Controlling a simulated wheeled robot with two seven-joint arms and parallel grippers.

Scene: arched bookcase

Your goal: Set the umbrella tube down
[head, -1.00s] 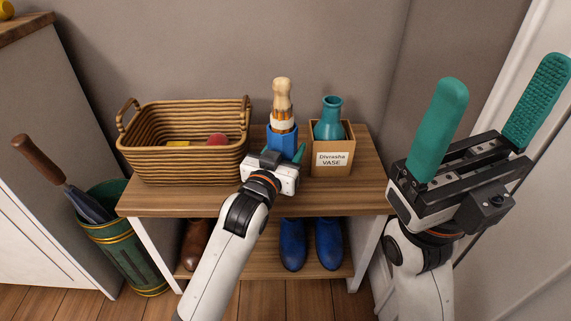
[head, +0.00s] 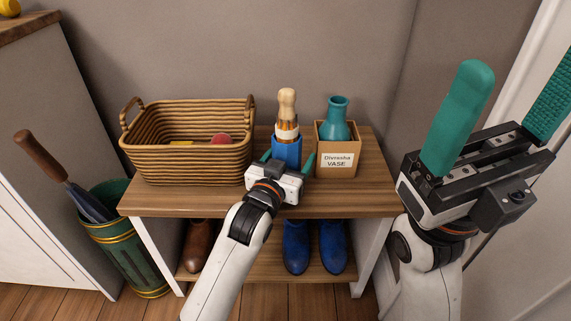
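A blue tube (head: 286,149) stands upright on the wooden bench top (head: 340,196), between the basket and the vase box. A pale wooden handle (head: 287,101) with a white and orange band rises out of it. I take this to be the umbrella tube. My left gripper (head: 288,160) is open around it, one teal finger on each side. The right finger is clear of the tube; the left finger is close to it, and I cannot tell if it touches. The gripper body hides the tube's base. My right gripper (head: 510,110) is raised at the right, wide open and empty.
A wicker basket (head: 188,165) stands left of the tube. A cardboard box (head: 337,171) holding a teal vase (head: 338,118) stands close on its right. Blue boots (head: 296,246) are on the lower shelf. A green stand (head: 130,253) with a wooden-handled umbrella (head: 42,156) is at the left.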

